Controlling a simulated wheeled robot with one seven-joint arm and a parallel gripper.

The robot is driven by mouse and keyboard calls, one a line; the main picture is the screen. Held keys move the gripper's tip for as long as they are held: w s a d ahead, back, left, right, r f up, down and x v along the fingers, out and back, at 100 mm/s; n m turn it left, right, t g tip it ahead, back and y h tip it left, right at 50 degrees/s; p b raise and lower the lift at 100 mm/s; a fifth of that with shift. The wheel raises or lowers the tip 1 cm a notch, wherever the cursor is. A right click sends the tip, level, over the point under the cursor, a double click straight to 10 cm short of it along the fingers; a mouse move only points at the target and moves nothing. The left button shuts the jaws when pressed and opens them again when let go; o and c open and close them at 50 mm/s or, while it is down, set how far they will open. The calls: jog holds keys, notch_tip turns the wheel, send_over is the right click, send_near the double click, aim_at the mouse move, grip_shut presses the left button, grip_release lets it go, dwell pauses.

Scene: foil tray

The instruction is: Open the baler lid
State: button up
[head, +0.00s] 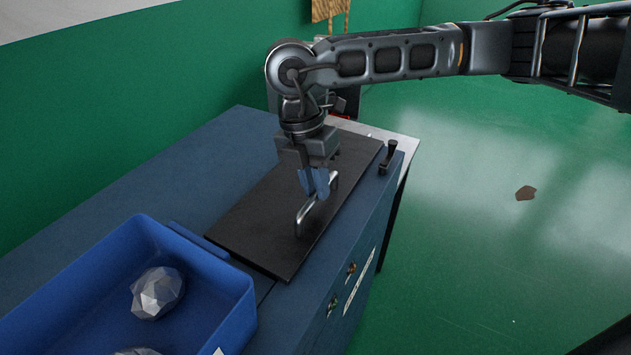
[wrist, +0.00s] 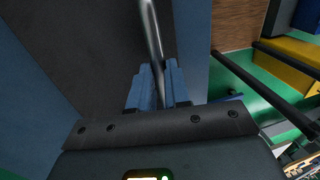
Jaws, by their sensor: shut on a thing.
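The baler lid (head: 262,220) is a flat black panel lying on top of the blue baler cabinet (head: 222,148). It looks closed. A silver bar handle (head: 304,216) stands up from the lid near its right edge. My gripper (head: 316,190) comes down over the handle with blue fingers shut on it. In the wrist view, the handle (wrist: 152,35) runs down between the two blue fingers (wrist: 158,90), over the dark lid (wrist: 85,35). The gripped part of the handle is partly hidden by the fingers.
A blue bin (head: 232,300) with crumpled foil lumps (head: 158,292) sits at the lower left, beside the lid. A small black latch or lever (head: 389,156) stands on the cabinet's right edge.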

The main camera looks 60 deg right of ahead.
grip_shut()
